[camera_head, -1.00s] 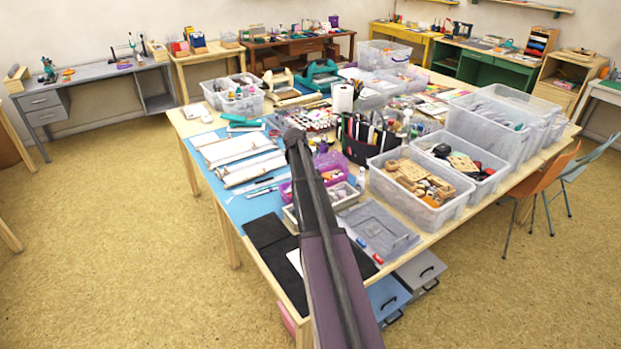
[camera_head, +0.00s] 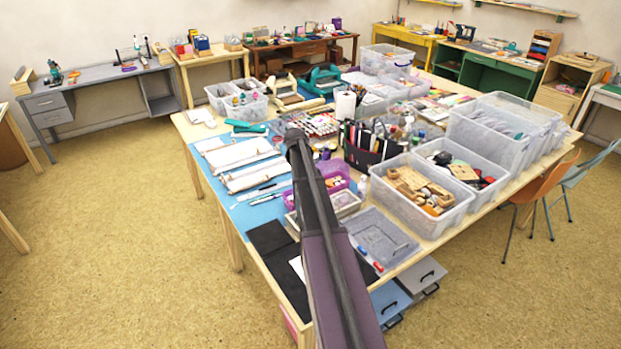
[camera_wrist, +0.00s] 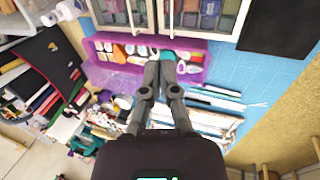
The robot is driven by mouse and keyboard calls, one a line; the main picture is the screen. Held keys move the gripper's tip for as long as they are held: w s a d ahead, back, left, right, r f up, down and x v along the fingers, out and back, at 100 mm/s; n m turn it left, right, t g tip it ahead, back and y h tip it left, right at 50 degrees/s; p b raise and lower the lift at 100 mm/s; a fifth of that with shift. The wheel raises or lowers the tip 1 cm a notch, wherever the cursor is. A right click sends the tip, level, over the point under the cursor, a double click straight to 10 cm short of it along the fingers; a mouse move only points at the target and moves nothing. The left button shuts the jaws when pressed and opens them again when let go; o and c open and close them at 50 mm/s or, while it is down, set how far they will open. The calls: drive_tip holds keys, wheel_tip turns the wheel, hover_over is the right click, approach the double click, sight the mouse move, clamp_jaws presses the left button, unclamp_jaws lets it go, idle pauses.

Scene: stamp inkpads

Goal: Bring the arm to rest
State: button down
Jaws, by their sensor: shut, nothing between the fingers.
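My arm (camera_head: 325,240) reaches from the bottom of the head view up over the worktable, and its far end hides what lies behind it. My gripper (camera_wrist: 167,58) is in the wrist view, its two dark fingers together at the tips with nothing held. The tips appear over a purple tray (camera_wrist: 101,71) of small stamps and pads, with a teal spot at the tips. How high they are above it I cannot tell. The purple tray (camera_head: 343,182) also shows in the head view, just right of the arm.
Pale-framed compartment boxes (camera_wrist: 190,22) lie beside the tray. A blue mat (camera_head: 262,212) with white rolls is left of my arm. A black tool caddy (camera_head: 365,150) and clear bins (camera_head: 425,222) stand to the right. Open floor (camera_head: 130,240) lies left of the table.

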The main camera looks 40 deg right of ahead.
idle(0.3)
drive_tip(key=s+a+y, duration=0.1)
drive_tip(key=s+a, duration=0.6)
drive_tip(key=a, duration=0.6)
drive_tip(key=s+a+y, duration=0.1)
drive_tip(key=s+a, duration=0.6)
drive_tip(key=a, duration=0.7)
drive_tip(key=s+a+y, duration=0.1)
drive_tip(key=s+a, duration=0.6)
drive_tip(key=a, duration=0.6)
drive_tip(key=shift+s+a+f+n, duration=0.2)
drive_tip(key=shift+f+n, duration=0.1)
drive_tip(key=shift+f, duration=0.15)
